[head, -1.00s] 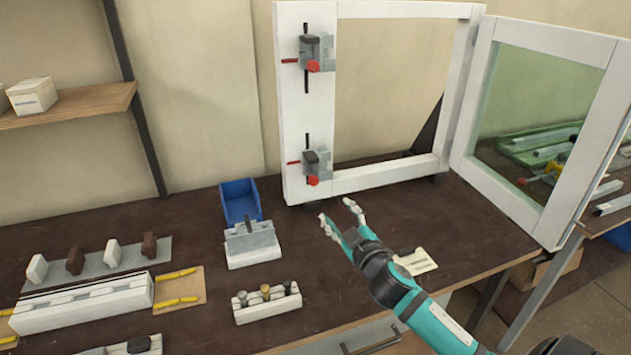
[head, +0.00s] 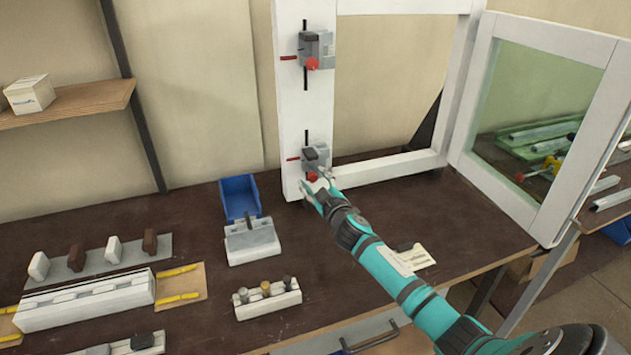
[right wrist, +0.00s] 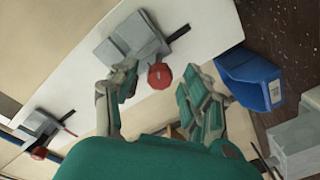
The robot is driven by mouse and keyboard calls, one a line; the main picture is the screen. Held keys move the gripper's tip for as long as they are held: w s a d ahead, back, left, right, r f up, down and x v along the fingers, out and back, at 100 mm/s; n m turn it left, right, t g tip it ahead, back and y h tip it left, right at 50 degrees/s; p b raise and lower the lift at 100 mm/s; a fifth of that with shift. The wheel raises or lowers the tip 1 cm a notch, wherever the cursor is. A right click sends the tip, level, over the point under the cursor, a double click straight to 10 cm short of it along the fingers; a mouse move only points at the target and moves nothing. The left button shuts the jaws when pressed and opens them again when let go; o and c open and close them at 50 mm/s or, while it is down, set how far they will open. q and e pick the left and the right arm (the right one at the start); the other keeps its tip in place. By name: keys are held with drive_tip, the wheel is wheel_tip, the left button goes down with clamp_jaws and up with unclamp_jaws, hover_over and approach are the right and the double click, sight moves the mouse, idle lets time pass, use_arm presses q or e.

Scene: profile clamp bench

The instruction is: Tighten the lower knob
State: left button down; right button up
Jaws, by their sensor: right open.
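The lower clamp (head: 312,158) is a grey block on the left post of the white frame. Its red lower knob is mostly behind my gripper in the head view and shows clearly in the right wrist view (right wrist: 160,76). My right gripper (head: 318,179) is open at the clamp. In the right wrist view its two fingers (right wrist: 160,98) stand either side of the knob's line, with the knob just beyond them. I cannot tell whether either finger touches it. The upper clamp has a similar red knob (head: 312,64). My left gripper is not in view.
A blue bin (head: 240,200) and a grey-white block (head: 252,242) stand left of my arm. A white holder with pegs (head: 268,302) is nearer the front. The glazed sash (head: 545,120) stands open at the right.

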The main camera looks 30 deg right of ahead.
clamp_jaws()
drive_tip(key=shift+n, duration=1.1)
unclamp_jaws()
drive_tip(key=s+a, duration=0.2)
drive_tip(key=s, duration=1)
drive_tip(key=shift+a, duration=0.15)
drive_tip(key=shift+w, duration=0.1)
